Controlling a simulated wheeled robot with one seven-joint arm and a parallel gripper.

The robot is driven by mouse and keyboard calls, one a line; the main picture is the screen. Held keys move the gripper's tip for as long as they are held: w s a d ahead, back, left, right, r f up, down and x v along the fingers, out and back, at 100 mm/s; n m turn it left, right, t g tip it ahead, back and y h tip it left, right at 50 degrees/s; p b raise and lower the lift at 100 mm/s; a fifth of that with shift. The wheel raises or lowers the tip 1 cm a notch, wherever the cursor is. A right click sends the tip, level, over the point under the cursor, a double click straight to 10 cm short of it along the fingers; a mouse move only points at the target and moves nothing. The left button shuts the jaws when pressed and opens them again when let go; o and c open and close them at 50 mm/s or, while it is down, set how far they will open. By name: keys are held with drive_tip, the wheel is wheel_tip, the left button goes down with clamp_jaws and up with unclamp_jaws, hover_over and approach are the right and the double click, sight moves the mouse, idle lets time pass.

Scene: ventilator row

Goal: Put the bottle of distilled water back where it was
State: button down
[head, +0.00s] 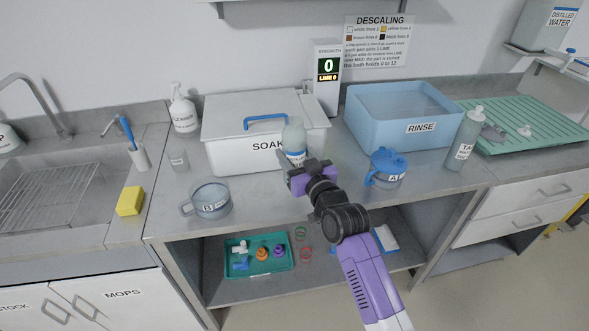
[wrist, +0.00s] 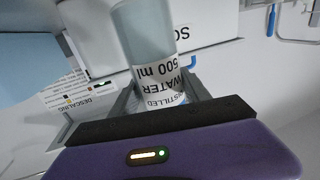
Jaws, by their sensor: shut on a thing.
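The bottle of distilled water (head: 293,138) is a pale grey-blue bottle with a white label. It stands out in front of the white SOAK box (head: 222,152). The bottle looks upright in the head view. Whether its base touches the counter is hidden behind my gripper.
The blue RINSE tub (head: 400,112) is behind. A glass jug B (head: 210,200) stands at left. Counter between the jugs is partly clear. A distilled water container (head: 545,25) sits on a shelf.

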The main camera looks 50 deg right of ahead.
drive_tip(key=shift+f+b, duration=0.5)
drive_tip(key=shift+f, duration=2.1)
drive_tip(key=shift+f, duration=0.15)
drive_tip(key=c, duration=0.5)
unclamp_jaws()
